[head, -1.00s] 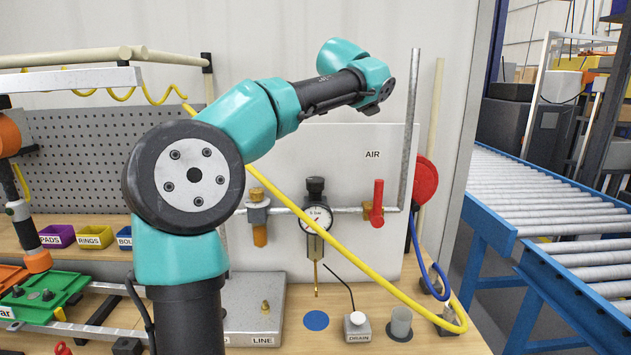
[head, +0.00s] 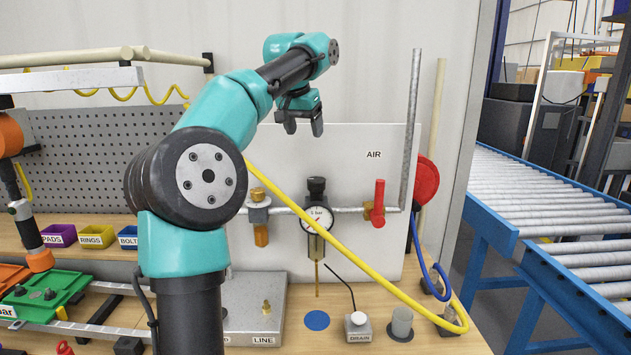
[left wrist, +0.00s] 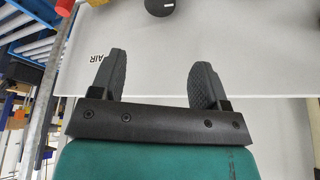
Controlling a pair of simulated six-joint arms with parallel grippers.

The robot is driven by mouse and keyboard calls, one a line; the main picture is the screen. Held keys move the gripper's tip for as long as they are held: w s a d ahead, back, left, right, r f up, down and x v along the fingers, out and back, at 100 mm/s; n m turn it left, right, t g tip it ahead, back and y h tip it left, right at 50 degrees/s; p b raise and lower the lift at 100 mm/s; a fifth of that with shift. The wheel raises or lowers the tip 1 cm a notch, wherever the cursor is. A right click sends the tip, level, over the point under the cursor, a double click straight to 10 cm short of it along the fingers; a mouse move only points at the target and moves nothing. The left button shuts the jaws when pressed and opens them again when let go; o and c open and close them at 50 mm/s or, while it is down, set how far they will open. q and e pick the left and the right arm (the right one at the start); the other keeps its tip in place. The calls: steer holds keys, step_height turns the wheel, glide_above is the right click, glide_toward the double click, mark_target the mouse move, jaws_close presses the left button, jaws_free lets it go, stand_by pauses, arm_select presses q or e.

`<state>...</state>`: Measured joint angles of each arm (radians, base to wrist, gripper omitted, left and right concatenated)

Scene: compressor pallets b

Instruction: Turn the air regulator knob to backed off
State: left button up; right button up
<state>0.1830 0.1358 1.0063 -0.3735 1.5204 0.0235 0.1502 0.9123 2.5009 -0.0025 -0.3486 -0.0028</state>
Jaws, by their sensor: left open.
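The air regulator knob (head: 316,187) is a black cap on top of the regulator, above a round gauge (head: 317,218) on the white AIR panel (head: 350,145). In the left wrist view a round black knob (left wrist: 160,6) shows at the top edge, partly cut off. My left gripper (head: 302,126) hangs above and slightly left of the knob, in front of the panel's top edge, apart from it. In the left wrist view its two black fingers (left wrist: 152,76) are spread with nothing between them. My right gripper is not visible.
A red valve handle (head: 379,203) stands right of the gauge, and a brass fitting (head: 260,215) is to the left. A yellow hose (head: 350,244) crosses in front of the panel. A drain button (head: 358,322) and grey cup (head: 401,324) stand on the bench.

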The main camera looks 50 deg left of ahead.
mark_target(316, 179)
arm_select(q)
steer(key=shift+f, duration=0.15)
steer(key=x, duration=1.7)
steer(key=shift+w, duration=0.1)
steer(key=shift+c, duration=0.5)
steer(key=c, duration=0.5)
steer(key=shift+c, duration=0.2)
